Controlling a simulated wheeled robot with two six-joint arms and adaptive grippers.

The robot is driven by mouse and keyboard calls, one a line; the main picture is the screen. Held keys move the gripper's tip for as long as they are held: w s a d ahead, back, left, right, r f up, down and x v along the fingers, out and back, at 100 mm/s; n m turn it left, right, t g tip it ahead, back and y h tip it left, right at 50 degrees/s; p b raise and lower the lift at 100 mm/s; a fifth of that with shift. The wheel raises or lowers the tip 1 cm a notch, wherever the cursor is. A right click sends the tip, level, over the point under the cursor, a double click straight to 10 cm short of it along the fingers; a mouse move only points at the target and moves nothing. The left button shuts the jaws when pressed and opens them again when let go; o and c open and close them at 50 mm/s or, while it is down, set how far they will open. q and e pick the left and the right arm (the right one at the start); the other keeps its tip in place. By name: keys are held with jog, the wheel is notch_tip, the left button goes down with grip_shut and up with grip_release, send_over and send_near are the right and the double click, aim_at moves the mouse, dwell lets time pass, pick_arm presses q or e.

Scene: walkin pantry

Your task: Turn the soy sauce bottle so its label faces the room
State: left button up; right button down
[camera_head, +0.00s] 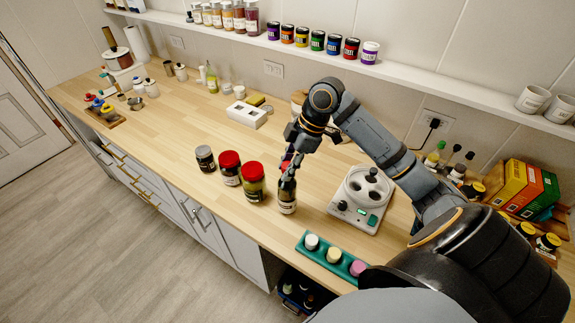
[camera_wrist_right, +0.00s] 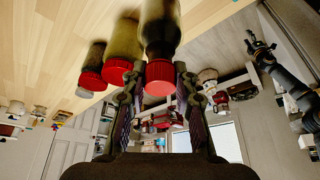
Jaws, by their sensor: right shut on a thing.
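The soy sauce bottle (camera_head: 287,197), dark with a pale label, stands upright on the wooden counter. The label shows low on its side facing the head camera. My right gripper (camera_head: 291,164) reaches down from above and is shut on the bottle's upper part, partly hiding it. In the right wrist view, the gripper's fingers (camera_wrist_right: 158,74) flank the dark bottle (camera_wrist_right: 161,35), with its red cap (camera_wrist_right: 160,78) between them.
Close left of the bottle are an olive jar (camera_head: 252,184) and a dark jar (camera_head: 229,170), both red-lidded, then a grey-lidded jar (camera_head: 205,158). A white device (camera_head: 361,200) stands to the right. A green tray (camera_head: 323,259) with small caps lies near the front edge.

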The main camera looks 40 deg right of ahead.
jog(key=shift+f, duration=0.3)
jog(key=c, duration=1)
grip_release()
jog(key=v, duration=1.2)
jog(key=shift+s, duration=0.15)
